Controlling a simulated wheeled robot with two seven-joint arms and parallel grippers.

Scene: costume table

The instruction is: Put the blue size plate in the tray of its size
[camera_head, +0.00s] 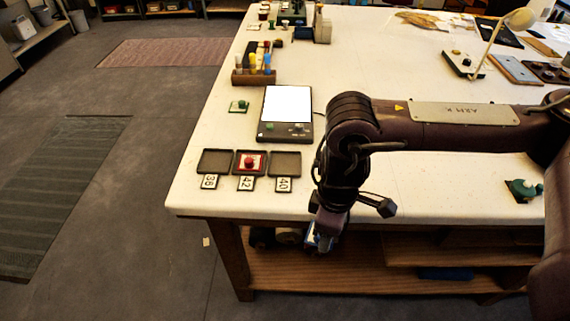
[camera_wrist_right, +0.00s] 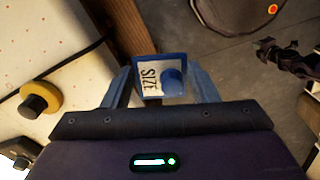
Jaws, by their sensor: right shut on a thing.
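My right gripper (camera_head: 326,230) hangs just beyond the table's front edge, pointing down. It is shut on the blue size plate (camera_head: 311,240), which is mostly hidden behind it in the head view. In the right wrist view the blue size plate (camera_wrist_right: 149,65) sits between the fingertips (camera_wrist_right: 168,84), with a blue knob and the word SIZE; its number cannot be read. Three dark trays stand in a row at the table's front left: tray 38 (camera_head: 215,155), tray 42 (camera_head: 236,166) and tray 40 (camera_head: 286,155). Trays 38 and 40 are empty. Tray 42 holds a red plate (camera_head: 249,162). My left gripper is not in view.
A tablet-like device (camera_head: 287,132) with a white screen stands behind the trays. A green plate (camera_head: 239,107) lies left of it, another green piece (camera_head: 523,189) at the right front. A rack of bottles (camera_head: 254,77) stands farther back. The tabletop between trays and arm is clear.

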